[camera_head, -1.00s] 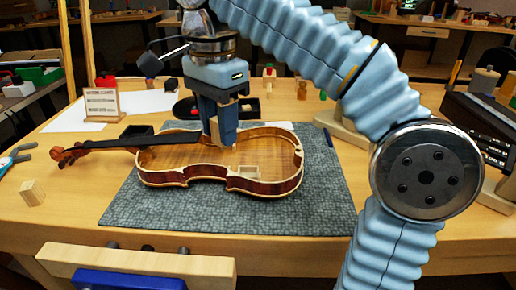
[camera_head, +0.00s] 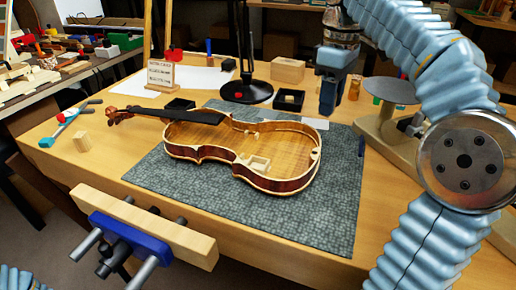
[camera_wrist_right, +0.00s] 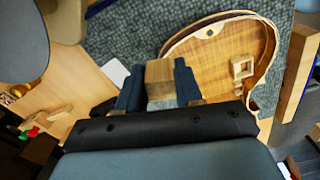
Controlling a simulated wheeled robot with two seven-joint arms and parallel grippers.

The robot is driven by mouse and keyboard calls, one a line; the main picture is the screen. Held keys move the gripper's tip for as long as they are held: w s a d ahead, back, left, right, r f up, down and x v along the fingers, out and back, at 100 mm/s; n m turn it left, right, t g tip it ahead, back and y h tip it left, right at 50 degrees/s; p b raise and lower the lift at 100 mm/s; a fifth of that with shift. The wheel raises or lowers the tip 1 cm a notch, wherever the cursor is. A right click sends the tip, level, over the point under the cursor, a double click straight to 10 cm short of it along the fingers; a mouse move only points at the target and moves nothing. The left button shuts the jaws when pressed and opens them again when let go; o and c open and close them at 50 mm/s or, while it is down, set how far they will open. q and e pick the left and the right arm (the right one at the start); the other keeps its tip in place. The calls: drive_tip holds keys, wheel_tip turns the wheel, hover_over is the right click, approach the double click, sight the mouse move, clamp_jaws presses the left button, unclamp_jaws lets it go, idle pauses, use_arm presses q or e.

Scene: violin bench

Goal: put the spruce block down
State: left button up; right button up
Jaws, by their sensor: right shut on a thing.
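In the wrist view my right gripper (camera_wrist_right: 158,88) is shut on a small wooden block (camera_wrist_right: 160,72), which I take to be the spruce block. In the head view this gripper (camera_head: 327,110) is above the back right of the bench, past the violin body's right end, pointing down. The block cannot be made out there. The open violin body (camera_head: 215,140) lies on a grey mat (camera_head: 325,215), and it also shows in the wrist view (camera_wrist_right: 215,45). My left gripper is out of view.
Another pale block (camera_head: 82,142) stands at the bench's left. Nearby are a black tray (camera_head: 290,100), a lamp base (camera_head: 247,92), a wooden box (camera_head: 288,70) and a round grey plate (camera_head: 390,91) on a stand. A vise (camera_head: 140,225) is at the front.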

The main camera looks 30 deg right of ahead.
drive_tip(key=d+n, duration=0.2)
drive_tip(key=b, duration=0.1)
hover_over(328, 151)
drive_tip(key=shift+n, duration=0.4)
wheel_tip(328, 151, down, 6)
drive_tip(key=shift+f+b, duration=0.55)
drive_tip(key=shift+f, duration=1.6)
drive_tip(key=shift+f, duration=0.1)
drive_tip(key=o, duration=1)
